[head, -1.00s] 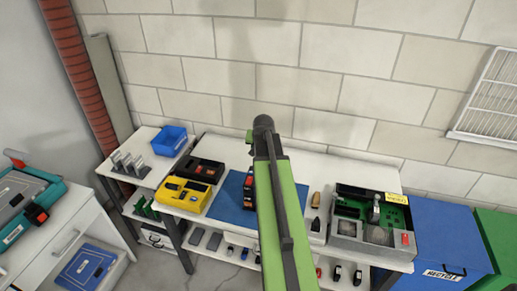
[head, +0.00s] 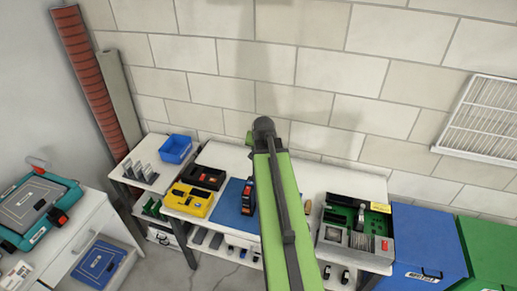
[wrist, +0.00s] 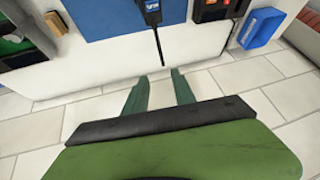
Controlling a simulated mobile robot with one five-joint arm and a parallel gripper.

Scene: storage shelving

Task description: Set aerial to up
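The dark radio (wrist: 151,10), with a blue label, lies on the blue mat (wrist: 95,18) at the top of the wrist view. Its thin black aerial (wrist: 159,47) points down the picture, out over the white tabletop. In the head view the radio (head: 248,196) shows on the mat (head: 231,212), partly behind my arm; its aerial cannot be made out there. My gripper (wrist: 160,76) has its two dark green fingers apart with nothing between them. The aerial's tip appears close to the gap between the fingertips; the depth between them is unclear.
A yellow case (head: 187,200) and a blue bin (head: 175,149) stand left of the mat. An open grey-green case (head: 357,229) stands at the right. A brick wall (head: 330,70) rises close behind the white bench (head: 225,157). Boxes flank the bench.

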